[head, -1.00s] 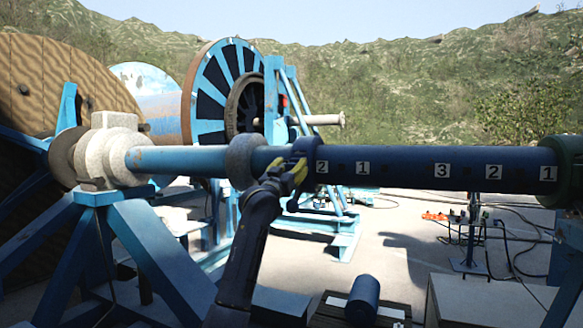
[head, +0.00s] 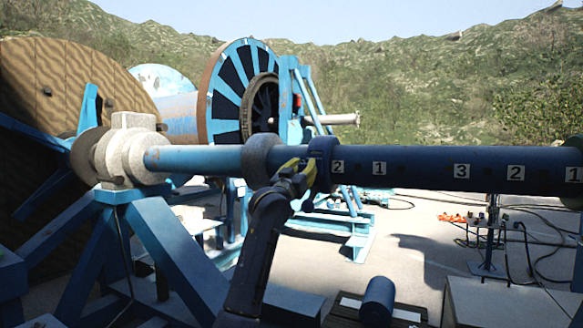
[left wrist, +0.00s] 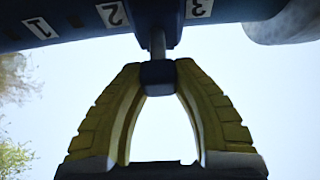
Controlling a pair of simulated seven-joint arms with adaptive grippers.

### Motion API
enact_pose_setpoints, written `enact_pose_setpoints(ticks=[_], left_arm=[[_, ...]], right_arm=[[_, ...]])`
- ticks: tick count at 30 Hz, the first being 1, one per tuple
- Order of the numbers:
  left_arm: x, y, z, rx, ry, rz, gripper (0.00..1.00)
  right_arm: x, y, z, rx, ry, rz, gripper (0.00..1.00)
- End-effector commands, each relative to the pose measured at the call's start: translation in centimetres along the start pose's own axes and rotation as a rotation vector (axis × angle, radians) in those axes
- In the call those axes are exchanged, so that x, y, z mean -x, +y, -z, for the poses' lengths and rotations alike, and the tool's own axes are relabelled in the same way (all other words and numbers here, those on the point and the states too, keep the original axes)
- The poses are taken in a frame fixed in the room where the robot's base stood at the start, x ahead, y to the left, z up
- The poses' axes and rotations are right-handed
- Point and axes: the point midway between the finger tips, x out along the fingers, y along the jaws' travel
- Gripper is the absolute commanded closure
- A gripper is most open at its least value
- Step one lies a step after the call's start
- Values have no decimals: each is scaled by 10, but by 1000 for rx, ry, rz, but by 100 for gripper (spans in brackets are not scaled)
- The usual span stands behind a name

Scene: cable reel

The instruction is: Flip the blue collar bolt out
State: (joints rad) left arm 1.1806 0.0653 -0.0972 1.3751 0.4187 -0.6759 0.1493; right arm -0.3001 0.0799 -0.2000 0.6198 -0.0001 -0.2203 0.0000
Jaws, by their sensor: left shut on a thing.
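The blue collar (head: 325,165) sits around the dark blue pipe (head: 420,167), just left of the number 2 label. In the left wrist view the collar (left wrist: 157,14) is at the top, with the bolt (left wrist: 157,72) sticking out of it: a grey shank ending in a dark block. My left gripper (head: 300,172) has yellow fingers and is at the collar's near left side. In the left wrist view its fingertips (left wrist: 158,76) are closed on the bolt's block. The bolt is hard to make out in the head view. My right gripper is not in view.
A grey ring (head: 258,160) surrounds the pipe just left of the collar. A white bearing block on a blue stand (head: 170,250) supports the pipe's left end. Large reels stand behind. A blue cylinder (head: 377,300) is below; open ground lies beyond the pipe.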

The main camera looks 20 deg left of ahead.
Motion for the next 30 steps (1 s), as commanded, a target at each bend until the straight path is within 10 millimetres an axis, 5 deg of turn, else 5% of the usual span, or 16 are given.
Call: enact_pose_setpoints(ticks=[9, 10, 16, 30], left_arm=[[1, 12, 2, 6, 3, -13, 100], [1, 12, 2, 6, 3, -12, 70], [1, 11, 2, 6, 3, -12, 46], [13, 11, 1, 6, 2, -12, 46]], right_arm=[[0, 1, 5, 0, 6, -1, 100], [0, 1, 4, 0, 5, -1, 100], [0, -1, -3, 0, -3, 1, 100], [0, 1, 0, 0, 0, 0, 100]])
